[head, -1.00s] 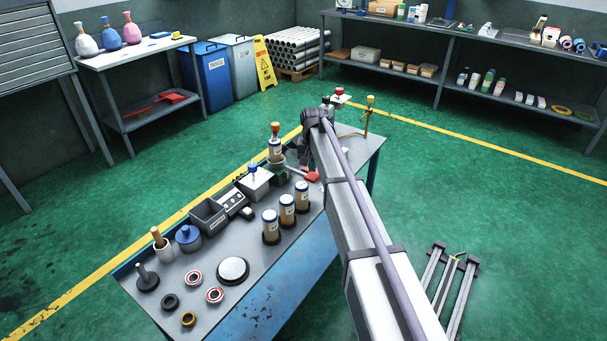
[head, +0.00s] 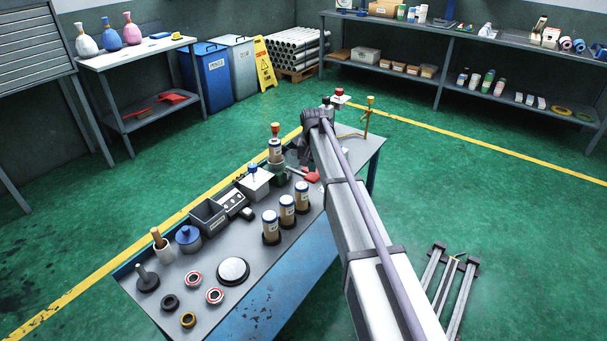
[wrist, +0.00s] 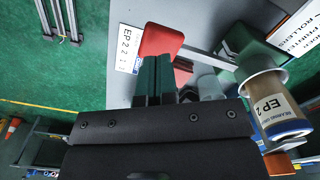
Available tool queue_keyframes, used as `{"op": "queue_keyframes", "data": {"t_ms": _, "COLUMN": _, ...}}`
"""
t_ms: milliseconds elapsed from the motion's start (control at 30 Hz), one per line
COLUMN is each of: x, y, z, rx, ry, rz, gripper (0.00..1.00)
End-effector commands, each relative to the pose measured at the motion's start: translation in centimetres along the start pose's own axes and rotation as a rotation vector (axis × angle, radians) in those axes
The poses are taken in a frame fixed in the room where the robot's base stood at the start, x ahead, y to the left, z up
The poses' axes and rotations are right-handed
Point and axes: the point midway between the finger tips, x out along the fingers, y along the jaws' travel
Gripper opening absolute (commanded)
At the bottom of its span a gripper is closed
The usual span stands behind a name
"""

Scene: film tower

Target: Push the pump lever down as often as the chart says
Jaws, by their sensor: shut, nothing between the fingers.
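A white card (wrist: 128,45) marked "EP 2" and more characters lies beside the handle. A bottle labelled "EP 2" (wrist: 275,105) stands at the right. My arm hides part of the pump in the head view.
The steel table (head: 215,262) carries several capped bottles, a grey open bin (head: 208,217), a blue-lidded pot (head: 188,238) and a round pale disc (head: 233,270).

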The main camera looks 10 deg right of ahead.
Motion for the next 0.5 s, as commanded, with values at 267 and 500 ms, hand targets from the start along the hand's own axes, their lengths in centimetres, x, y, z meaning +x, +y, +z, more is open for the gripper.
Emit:
{"op": "queue_keyframes", "data": {"t_ms": 267, "x": 0.00, "y": 0.00, "z": 0.00, "rx": 0.000, "ry": 0.000, "rz": 0.000, "gripper": 0.00}}
{"op": "queue_keyframes", "data": {"t_ms": 500, "x": 0.34, "y": 0.00, "z": 0.00, "rx": 0.000, "ry": 0.000, "rz": 0.000, "gripper": 0.00}}
